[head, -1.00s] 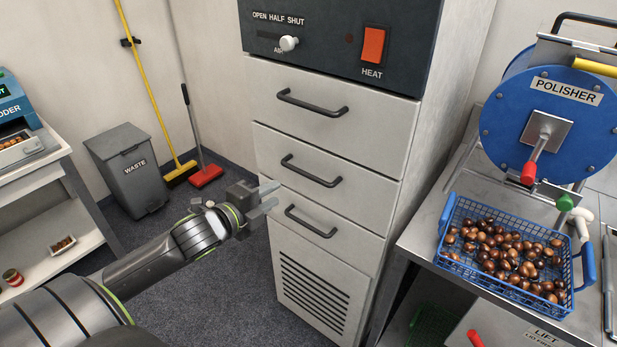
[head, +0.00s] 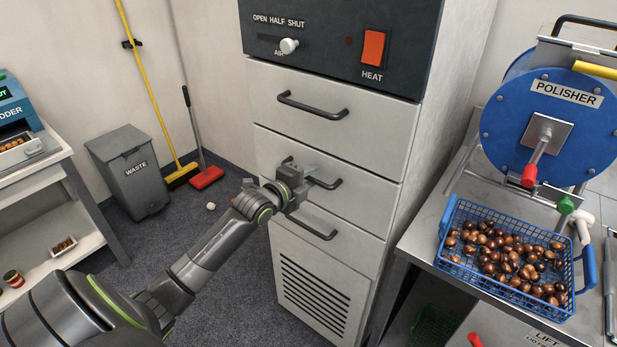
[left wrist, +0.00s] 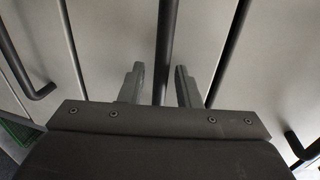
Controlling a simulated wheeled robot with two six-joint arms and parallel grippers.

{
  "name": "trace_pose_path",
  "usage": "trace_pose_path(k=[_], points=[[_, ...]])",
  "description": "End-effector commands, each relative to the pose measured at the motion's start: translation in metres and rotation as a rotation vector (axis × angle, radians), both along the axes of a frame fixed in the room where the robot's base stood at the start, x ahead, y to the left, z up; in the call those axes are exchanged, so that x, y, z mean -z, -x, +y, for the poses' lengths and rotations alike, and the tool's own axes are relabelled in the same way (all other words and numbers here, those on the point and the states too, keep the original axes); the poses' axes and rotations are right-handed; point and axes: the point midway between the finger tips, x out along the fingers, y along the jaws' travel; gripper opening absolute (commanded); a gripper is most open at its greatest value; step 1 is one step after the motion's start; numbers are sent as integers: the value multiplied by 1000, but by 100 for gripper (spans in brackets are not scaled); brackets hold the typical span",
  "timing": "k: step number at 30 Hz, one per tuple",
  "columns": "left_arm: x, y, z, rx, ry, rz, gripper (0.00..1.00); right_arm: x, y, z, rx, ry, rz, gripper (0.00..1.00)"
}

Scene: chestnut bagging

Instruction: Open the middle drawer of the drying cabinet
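The drying cabinet (head: 390,60) stands in the middle of the head view with three drawers, all closed flush. The middle drawer (head: 365,197) has a black bar handle (head: 328,184), its left part hidden by my gripper. My left gripper (head: 308,176) is at that handle. In the left wrist view my left gripper's fingers (left wrist: 160,85) are apart, with the dark bar of the middle handle (left wrist: 166,50) running between them. A gap shows on either side, so the fingers do not appear closed on it. My right gripper is not in view.
The top handle (head: 312,105) and bottom handle (head: 310,223) lie just above and below my gripper. A steel bench with a blue chestnut basket (head: 447,228) and the polisher (head: 548,110) stands at the right. A waste bin (head: 128,172) stands at the left. The floor before the cabinet is clear.

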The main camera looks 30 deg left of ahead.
Motion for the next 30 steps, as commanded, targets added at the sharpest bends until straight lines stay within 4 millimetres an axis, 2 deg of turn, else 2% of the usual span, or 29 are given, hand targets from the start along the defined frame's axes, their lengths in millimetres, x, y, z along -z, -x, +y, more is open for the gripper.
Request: trace_pose_path(k=[8, 15, 30], points=[[0, -1, 0, 0, 0, 0, 30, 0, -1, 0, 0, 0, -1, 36], [0, -1, 0, 0, 0, 0, 0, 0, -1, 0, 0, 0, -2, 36], [2, -1, 0, -1, -1, 1, 0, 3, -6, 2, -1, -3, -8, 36]])
